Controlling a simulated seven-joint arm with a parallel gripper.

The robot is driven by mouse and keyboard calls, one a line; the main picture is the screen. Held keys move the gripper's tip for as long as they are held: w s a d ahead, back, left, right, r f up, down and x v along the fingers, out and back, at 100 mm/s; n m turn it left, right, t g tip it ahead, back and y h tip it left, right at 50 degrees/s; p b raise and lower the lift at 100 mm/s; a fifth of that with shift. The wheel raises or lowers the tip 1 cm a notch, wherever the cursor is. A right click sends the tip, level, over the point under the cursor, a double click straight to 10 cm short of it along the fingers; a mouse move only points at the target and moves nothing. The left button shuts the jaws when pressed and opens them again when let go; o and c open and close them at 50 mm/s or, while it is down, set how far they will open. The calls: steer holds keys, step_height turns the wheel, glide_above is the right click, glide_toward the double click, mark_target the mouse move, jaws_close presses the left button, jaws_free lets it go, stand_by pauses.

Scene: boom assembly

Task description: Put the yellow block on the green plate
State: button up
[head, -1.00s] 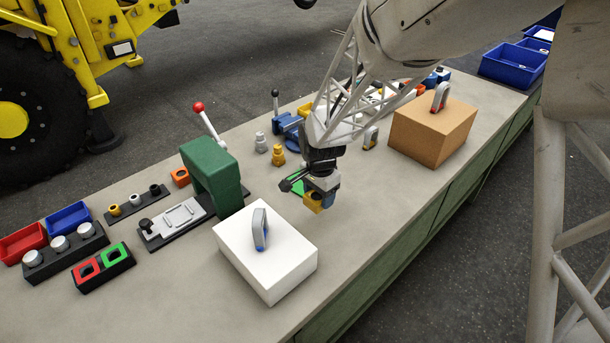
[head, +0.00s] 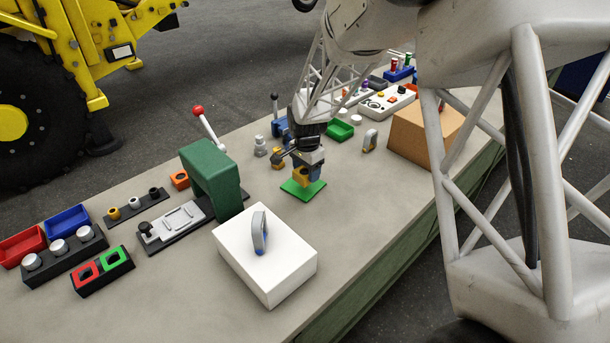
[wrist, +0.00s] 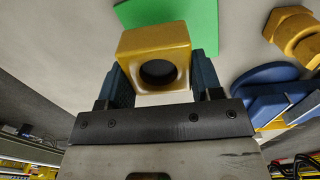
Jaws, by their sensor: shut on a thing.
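The yellow block (head: 300,180), with a round hole in it, is held by my gripper (head: 305,171) over the green plate (head: 303,193). The plate lies flat on the bench behind the white box. In the wrist view the block (wrist: 142,45) sits between the two dark blue fingers of my gripper (wrist: 162,72), which are shut on its sides. The green plate (wrist: 200,22) shows just beyond the block, partly hidden by it. I cannot tell whether the block touches the plate.
A white box with a handle (head: 285,268) stands in front of the plate. A green press (head: 211,178) is to the left. A yellow fitting (wrist: 297,35) and blue part (wrist: 268,92) are near my gripper in the wrist view. A cardboard-brown box (head: 408,135) stands right.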

mark_target(305, 175)
steer(key=shift+w+a, duration=0.15)
steer(key=shift+w, duration=0.4)
steer(key=shift+w, duration=0.1)
steer(key=shift+w+a, duration=0.1)
steer(key=shift+w, duration=0.05)
steer(key=shift+w+f, duration=0.15)
steer(key=shift+f, duration=1.65)
steer(key=shift+f, duration=0.15)
steer(key=o, duration=1.1)
